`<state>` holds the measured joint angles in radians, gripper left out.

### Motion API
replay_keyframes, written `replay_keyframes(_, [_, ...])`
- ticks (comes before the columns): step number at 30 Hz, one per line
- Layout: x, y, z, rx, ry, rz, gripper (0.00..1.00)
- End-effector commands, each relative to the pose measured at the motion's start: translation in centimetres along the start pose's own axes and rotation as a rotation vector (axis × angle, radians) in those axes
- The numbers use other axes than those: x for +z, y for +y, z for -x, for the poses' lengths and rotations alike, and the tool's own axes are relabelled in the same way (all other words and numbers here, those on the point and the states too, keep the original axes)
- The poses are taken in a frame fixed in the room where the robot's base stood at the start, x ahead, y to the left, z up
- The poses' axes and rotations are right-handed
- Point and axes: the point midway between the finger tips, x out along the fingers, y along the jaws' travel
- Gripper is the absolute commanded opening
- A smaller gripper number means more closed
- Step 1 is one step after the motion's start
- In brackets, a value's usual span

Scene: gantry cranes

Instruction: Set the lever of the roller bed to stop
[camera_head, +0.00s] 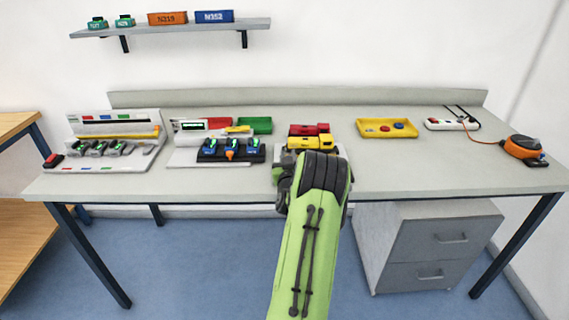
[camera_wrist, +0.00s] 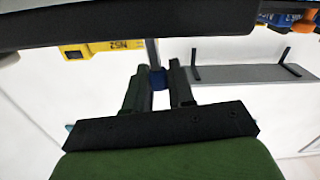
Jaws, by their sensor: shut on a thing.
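In the wrist view my gripper (camera_wrist: 158,85) has its two dark fingers closed on a small blue knob (camera_wrist: 157,78). A grey post (camera_wrist: 152,50) runs from the knob, so it looks like the lever; its setting and any stop mark cannot be read. In the head view my green and dark arm covers the gripper and the lever. A grey-white unit (camera_head: 280,158), perhaps the roller bed, shows only in part behind my arm, with red (camera_head: 303,130) and yellow (camera_head: 302,143) containers at its back.
Left on the table (camera_head: 390,170) are a rack with dark units (camera_head: 100,168) and a station with blue units (camera_head: 232,148). Right are a yellow tray (camera_head: 372,132), a power strip (camera_head: 452,124) and an orange device (camera_head: 522,146). A shelf (camera_head: 170,29) hangs above.

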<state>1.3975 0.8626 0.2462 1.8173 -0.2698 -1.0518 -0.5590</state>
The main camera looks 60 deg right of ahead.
Motion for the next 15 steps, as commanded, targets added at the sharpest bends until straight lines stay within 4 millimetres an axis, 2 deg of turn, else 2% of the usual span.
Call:
replay_keyframes(6, [0.14,0.67,0.0,0.0,0.003,-0.132,0.0])
replay_keyframes(14, [0.02,0.71,0.0,0.0,0.002,-0.137,0.0])
replay_keyframes(15, [0.02,0.71,0.0,0.0,0.002,-0.137,0.26])
